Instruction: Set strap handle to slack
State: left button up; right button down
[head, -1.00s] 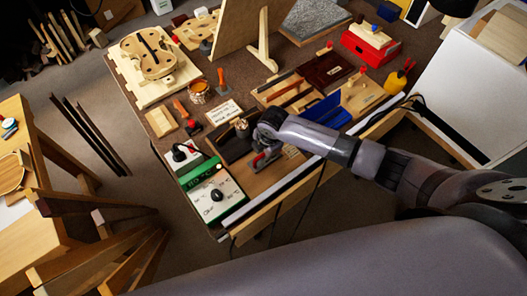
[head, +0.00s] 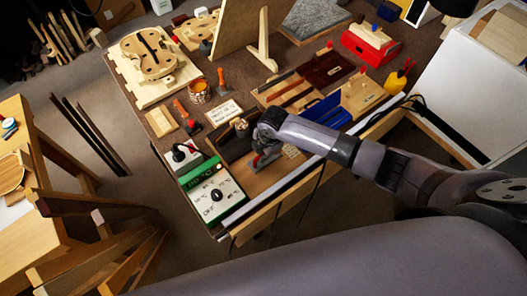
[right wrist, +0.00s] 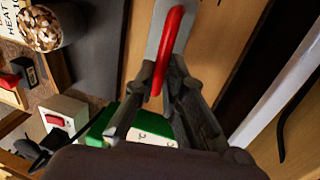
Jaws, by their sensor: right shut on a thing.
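The strap handle is a red grip on a grey metal lever. In the right wrist view the red grip (right wrist: 171,45) runs up from between my fingers, with the grey lever plate beside it. My right gripper (right wrist: 160,82) is closed around its near end. In the head view my right gripper (head: 262,147) reaches in from the right over a wooden board at the bench's front edge. A small bit of the red handle (head: 257,159) shows below the fingers there. The lever's pivot and any slack marking are hidden or too small to read. My left gripper is out of view.
A green and white control box (head: 213,190) with a black knob stands just left of the gripper. A jar (right wrist: 40,28) of brownish pieces is close by. A blue tray (head: 324,112) and wooden boxes lie behind the arm. A white rail (head: 268,194) runs along the front edge.

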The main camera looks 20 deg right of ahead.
jog(key=w+b, duration=0.1)
jog(key=w+a, duration=0.1)
jog(key=w, duration=0.1)
jog(key=shift+b, duration=0.4)
jog(key=shift+w, duration=0.1)
jog(key=shift+r, duration=0.15)
jog(key=c, duration=1.7)
grip_release()
jog(key=shift+w+a, duration=0.1)
jog(key=shift+o, duration=0.2)
notch_tip(320, 180, up, 12)
jog(key=s, duration=0.2)
jog(key=shift+s+d+f, duration=0.2)
jog(key=shift+d, duration=0.25)
